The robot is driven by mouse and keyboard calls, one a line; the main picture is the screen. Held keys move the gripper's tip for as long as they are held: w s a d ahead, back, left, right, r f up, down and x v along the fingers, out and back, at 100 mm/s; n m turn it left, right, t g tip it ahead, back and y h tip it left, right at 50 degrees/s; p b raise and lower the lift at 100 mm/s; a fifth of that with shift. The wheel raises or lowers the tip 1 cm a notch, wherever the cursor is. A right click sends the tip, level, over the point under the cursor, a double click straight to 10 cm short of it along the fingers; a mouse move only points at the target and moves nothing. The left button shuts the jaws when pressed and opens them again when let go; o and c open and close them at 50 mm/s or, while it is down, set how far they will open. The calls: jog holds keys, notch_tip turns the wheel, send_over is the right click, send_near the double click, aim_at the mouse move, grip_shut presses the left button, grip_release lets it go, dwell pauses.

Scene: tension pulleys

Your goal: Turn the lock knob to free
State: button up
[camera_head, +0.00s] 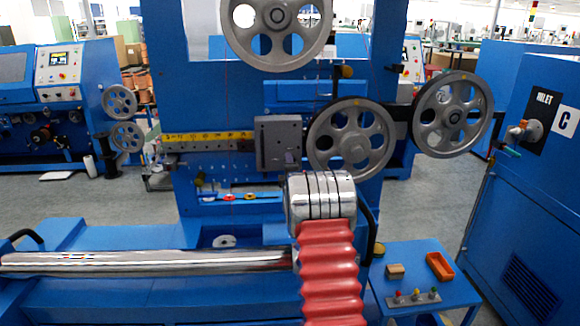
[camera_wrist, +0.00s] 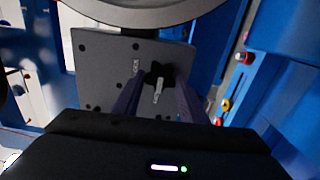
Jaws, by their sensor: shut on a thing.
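The lock knob (camera_wrist: 158,76) is a small black lobed knob with a pale pointer mark, on the face of a grey carriage block (camera_wrist: 98,62). In the wrist view my gripper (camera_wrist: 159,84) has one dark finger at each side of the knob and is shut on it. Small lettering beside the knob is too blurred to read. The grey block also shows in the head view (camera_head: 273,140), at the right end of a yellow scale (camera_head: 210,137). In that view my arm's chrome and red end hides the gripper, and the knob cannot be made out.
Grey spoked pulleys surround the block: one above (camera_head: 277,30), one right of it (camera_head: 350,138), one farther right (camera_head: 452,113). A blue cabinet (camera_head: 530,200) stands right. A small blue table (camera_head: 420,262) holds an orange tray (camera_head: 440,265) and several coloured buttons.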

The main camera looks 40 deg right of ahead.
jog(key=shift+s+f, duration=0.1)
jog(key=shift+f, duration=0.4)
jog(key=o, duration=0.8)
jog(key=shift+c, duration=0.2)
jog(key=shift+o, duration=1.4)
jog(key=shift+r, duration=0.3)
jog(key=shift+v, duration=6.9)
